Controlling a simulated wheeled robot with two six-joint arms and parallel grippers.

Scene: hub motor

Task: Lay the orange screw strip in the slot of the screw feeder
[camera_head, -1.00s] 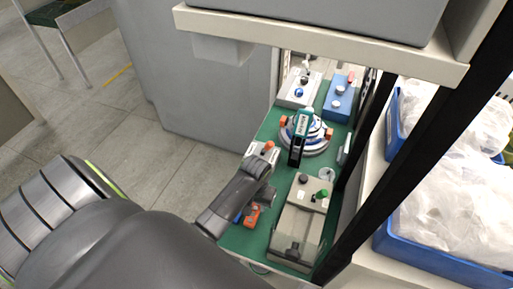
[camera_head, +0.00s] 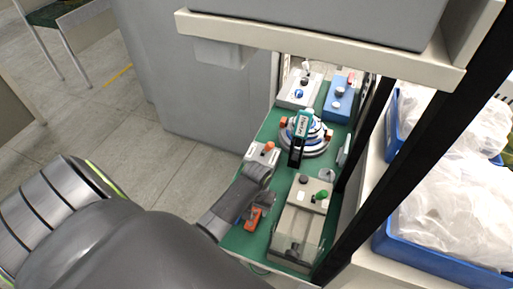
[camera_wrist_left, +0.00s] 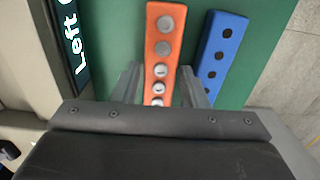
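The orange screw strip (camera_wrist_left: 161,48), with a row of silver screw heads, lies on the green mat. In the head view it (camera_head: 253,219) shows small beside the arm. My left gripper (camera_wrist_left: 160,82) is just over the strip, with one finger on each side of its near part. The fingers look open, with a narrow gap at each side; contact is hard to judge. A grey box with a green knob, which looks like the screw feeder (camera_head: 295,224), stands right of the gripper in the head view. Its slot cannot be made out. My right gripper is not in view.
A blue strip with dark holes (camera_wrist_left: 221,55) lies close beside the orange one. A round motor hub (camera_head: 318,146) and a blue box (camera_head: 339,99) stand farther back. A black post (camera_head: 372,135) rises at the table's right edge. A shelf (camera_head: 330,48) hangs above.

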